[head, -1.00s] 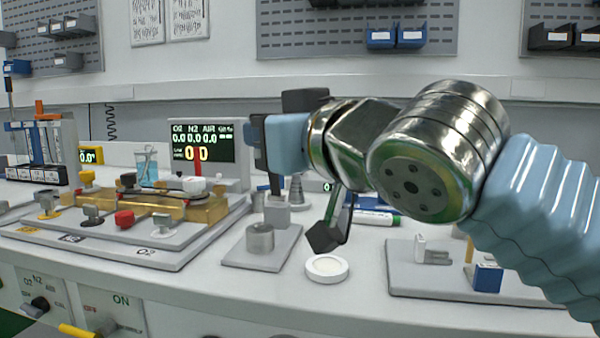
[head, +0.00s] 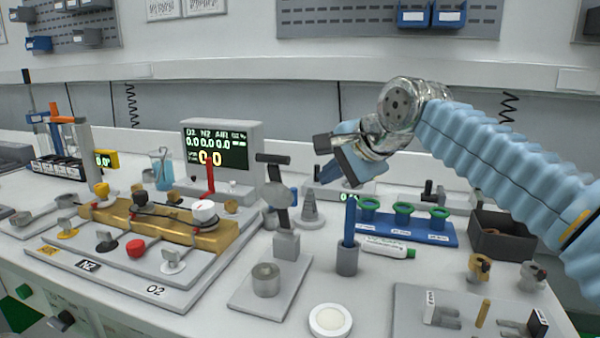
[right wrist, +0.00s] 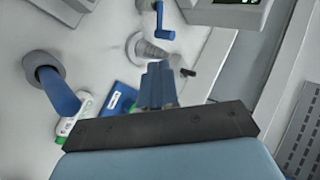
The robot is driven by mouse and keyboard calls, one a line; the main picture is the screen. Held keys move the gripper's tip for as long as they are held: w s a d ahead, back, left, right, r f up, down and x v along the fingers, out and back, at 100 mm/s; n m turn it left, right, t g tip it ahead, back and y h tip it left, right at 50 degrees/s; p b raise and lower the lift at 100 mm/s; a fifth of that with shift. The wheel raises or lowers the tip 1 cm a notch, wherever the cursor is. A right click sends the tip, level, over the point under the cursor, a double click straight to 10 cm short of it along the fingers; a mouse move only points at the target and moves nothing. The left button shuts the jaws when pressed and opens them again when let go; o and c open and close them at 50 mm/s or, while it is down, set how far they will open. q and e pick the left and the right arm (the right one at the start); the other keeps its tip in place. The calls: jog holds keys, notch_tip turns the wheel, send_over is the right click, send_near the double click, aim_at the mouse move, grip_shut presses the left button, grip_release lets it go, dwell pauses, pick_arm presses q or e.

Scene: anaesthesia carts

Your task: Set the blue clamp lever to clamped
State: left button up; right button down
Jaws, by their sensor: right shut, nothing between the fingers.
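A small blue lever (head: 294,197) shows partly behind the grey post stand in the head view. In the right wrist view the blue lever (right wrist: 161,20) is cranked and stands beside a stepped grey cone. I cannot tell from its angle whether it is clamped. My right gripper (head: 324,146) hangs above the bench, to the right of the lever and apart from it. In the right wrist view its fingers (right wrist: 155,70) are together with nothing between them, pointing toward the cone and lever. My left gripper is not in view.
A grey stand with a dark crossbar (head: 272,158) rises in front of the lever. A grey cup (head: 347,258) holds an upright blue rod. A blue rack (head: 430,232) with green rings, a white dish (head: 330,320) and a gold manifold (head: 150,225) stand around.

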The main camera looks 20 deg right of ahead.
aim_at(296, 200)
jog(key=shift+w+a+f, duration=0.1)
jog(key=shift+w+f, duration=0.05)
jog(key=x, duration=1)
jog(key=shift+a, duration=0.1)
dwell(0.3)
